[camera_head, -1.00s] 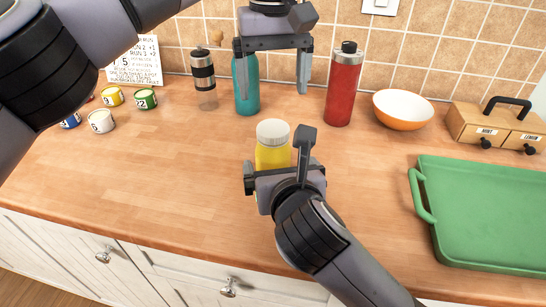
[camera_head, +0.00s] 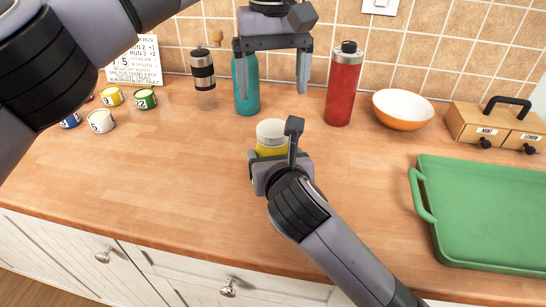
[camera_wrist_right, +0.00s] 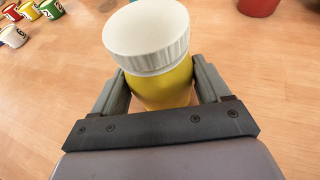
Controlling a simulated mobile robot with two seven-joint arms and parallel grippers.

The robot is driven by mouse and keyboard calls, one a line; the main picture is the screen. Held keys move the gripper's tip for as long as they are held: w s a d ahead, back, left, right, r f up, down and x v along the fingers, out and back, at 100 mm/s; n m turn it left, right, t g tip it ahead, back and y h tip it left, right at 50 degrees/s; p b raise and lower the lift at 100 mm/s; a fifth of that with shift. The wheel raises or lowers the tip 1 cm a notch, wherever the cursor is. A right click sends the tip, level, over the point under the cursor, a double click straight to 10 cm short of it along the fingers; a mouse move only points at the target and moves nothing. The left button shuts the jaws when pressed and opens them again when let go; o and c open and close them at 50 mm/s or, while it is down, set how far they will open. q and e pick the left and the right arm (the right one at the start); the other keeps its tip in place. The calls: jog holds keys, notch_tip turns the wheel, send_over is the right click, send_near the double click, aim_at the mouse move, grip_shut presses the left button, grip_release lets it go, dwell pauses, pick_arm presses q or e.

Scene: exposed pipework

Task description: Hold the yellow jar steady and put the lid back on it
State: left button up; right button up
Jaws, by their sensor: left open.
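The yellow jar (camera_head: 269,151) stands on the wooden counter with the white lid (camera_head: 271,131) on its top. The right wrist view shows the jar (camera_wrist_right: 162,88) and the ribbed lid (camera_wrist_right: 147,38) close up; whether the lid is screwed tight I cannot tell. My right gripper (camera_head: 273,148) has one finger on each side of the jar, below the lid, and looks shut on it. The jar's lower part is hidden by this gripper. My left gripper (camera_head: 272,88) is open and empty, above and behind the jar, with its fingers pointing down.
A bowl (camera_head: 402,112) and a wooden box (camera_head: 492,126) are to the right. A green tray (camera_head: 485,215) lies front right. Small cups (camera_head: 101,121) are at left. The front-left counter is clear.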

grip_shut()
pick_arm(q)
jog(key=n, duration=0.9)
jog(key=shift+n, duration=0.4)
jog(key=n, duration=1)
jog(key=shift+n, duration=0.3)
jog(key=n, duration=0.4)
jog(key=shift+n, duration=0.3)
jog(key=n, duration=1)
jog(key=shift+n, duration=0.4)
pick_arm(e)
jog(key=shift+f, duration=0.1)
pick_arm(q)
jog(key=n, duration=0.4)
jog(key=shift+n, duration=0.4)
